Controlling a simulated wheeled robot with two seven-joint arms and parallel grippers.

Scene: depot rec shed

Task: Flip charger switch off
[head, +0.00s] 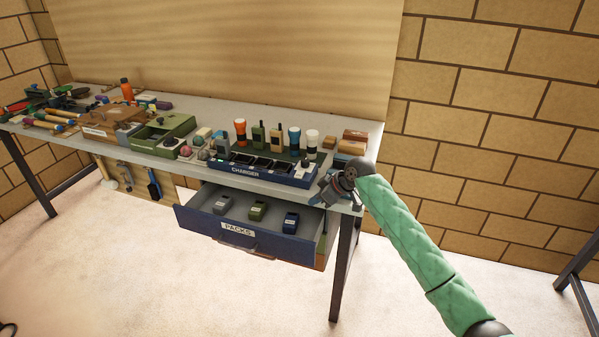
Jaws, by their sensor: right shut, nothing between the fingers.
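The blue charger (245,172), with a white CHARGER label on its front, sits at the front edge of the workbench, right of the middle. Its row of dark slots faces up. A small pale part (303,161) shows at its right end; I cannot make out the switch or its position. My right gripper (321,192) is shut and empty, just right of the charger's right end, over the bench's front right corner. I cannot tell whether it touches the charger. My left gripper is not in view.
An open blue drawer (190,222) labelled PACKS juts out below the charger, holding three packs. Radios (259,134) and flashlights (294,138) stand behind the charger. Wooden blocks (352,143) lie at the back right. An open green box (165,135) and tools crowd the left.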

